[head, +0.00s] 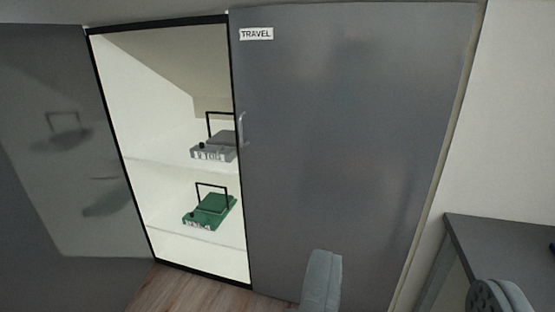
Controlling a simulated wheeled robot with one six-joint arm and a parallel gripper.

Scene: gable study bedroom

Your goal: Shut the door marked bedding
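A grey cupboard door (60,215) stands swung open at the left of the opening. No label shows on the face I see, so I cannot read whether it is marked bedding. Its glossy face mirrors the cupboard's inside. The grey door beside the opening (345,150) is shut and carries a TRAVEL label (257,34). My gripper (408,282) shows at the bottom right as two grey fingers set wide apart, with nothing between them. It is in front of the TRAVEL door and away from the open door.
White shelves (165,170) inside the cupboard hold a grey case (214,148) and a green case (210,210) with dark handles. A small handle (241,128) is on the TRAVEL door's left edge. A dark desk (500,240) stands at the right. Wood floor (185,290) shows below.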

